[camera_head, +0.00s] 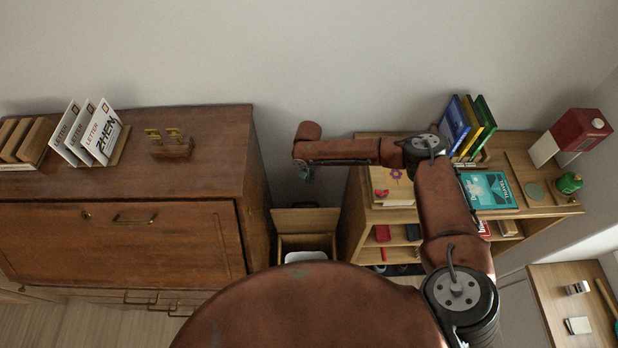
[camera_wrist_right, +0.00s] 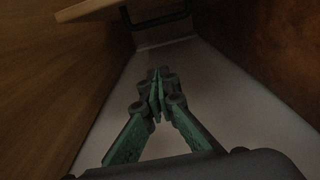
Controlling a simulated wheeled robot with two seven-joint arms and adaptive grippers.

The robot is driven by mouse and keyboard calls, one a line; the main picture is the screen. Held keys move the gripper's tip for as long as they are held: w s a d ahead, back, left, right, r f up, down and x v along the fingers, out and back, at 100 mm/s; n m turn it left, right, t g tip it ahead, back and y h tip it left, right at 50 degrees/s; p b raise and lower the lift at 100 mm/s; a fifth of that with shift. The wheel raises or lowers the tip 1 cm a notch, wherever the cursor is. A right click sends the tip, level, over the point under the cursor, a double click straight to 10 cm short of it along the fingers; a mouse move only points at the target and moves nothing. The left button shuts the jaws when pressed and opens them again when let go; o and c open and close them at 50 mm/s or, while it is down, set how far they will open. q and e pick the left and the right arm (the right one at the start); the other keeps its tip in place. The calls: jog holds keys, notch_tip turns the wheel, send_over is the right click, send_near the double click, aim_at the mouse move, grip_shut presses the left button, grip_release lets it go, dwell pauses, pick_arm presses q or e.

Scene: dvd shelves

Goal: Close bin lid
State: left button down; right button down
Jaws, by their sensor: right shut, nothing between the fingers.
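The wooden bin (camera_head: 282,244) stands in the gap between the large cabinet and the low shelf in the head view. Its lid (camera_head: 305,221) is open, raised at the back of the bin. Something white shows inside the opening, and my own body hides the bin's front. My right gripper (camera_head: 306,174) is behind and above the lid, near the wall, apart from the lid in the picture. In the right wrist view the gripper (camera_wrist_right: 157,92) is shut and empty, its fingertips together. A wooden edge, possibly the lid, shows at the top left there. My left gripper is out of view.
The brown cabinet (camera_head: 120,235) closes off the left side. The shelf (camera_head: 352,215) with books and boxes stands on the right, under my right arm. The gap between them is narrow, with the pale wall (camera_head: 270,80) behind.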

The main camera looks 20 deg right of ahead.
jog(key=s+a+f, duration=0.1)
jog(key=s+f, duration=0.2)
jog(key=f, duration=0.4)
jog(key=shift+s+f, duration=0.2)
jog(key=shift+f, duration=0.2)
jog(key=shift+a, duration=0.1)
